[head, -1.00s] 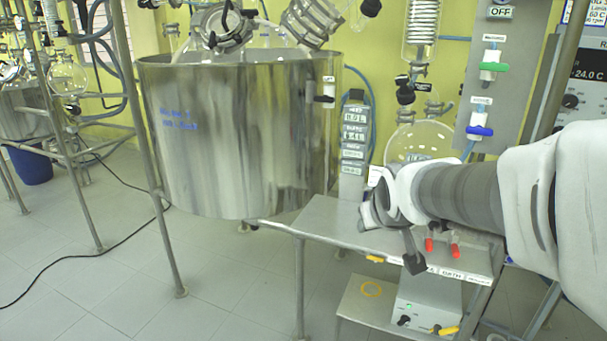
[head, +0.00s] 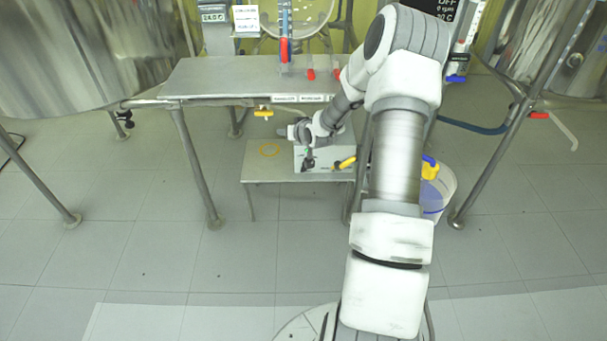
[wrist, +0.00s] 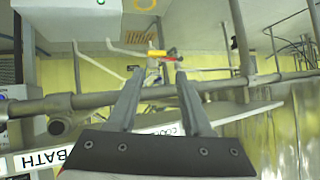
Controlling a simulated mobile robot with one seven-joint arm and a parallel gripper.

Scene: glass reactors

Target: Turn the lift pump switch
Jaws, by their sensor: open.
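The grey box (head: 338,153) stands on the low shelf under the steel bench in the head view, with a yellow handle (head: 345,163) on its front. My gripper (head: 308,159) is close to the front left of this box and covers part of it. Which dark part there is the lift pump switch, and whether a finger touches it, I cannot tell. In the wrist view my gripper (wrist: 160,72) has its two fingers apart with nothing held. A pale box (wrist: 80,18) with a green ring at the edge shows at the upper left there; no switch is clear.
The steel bench top (head: 225,75) is above the low shelf (head: 262,175). A yellow valve handle (head: 263,113) hangs beneath its front edge. Bench legs stand on both sides. A bucket (head: 437,190) stands right of the shelf. The tiled floor in front is clear.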

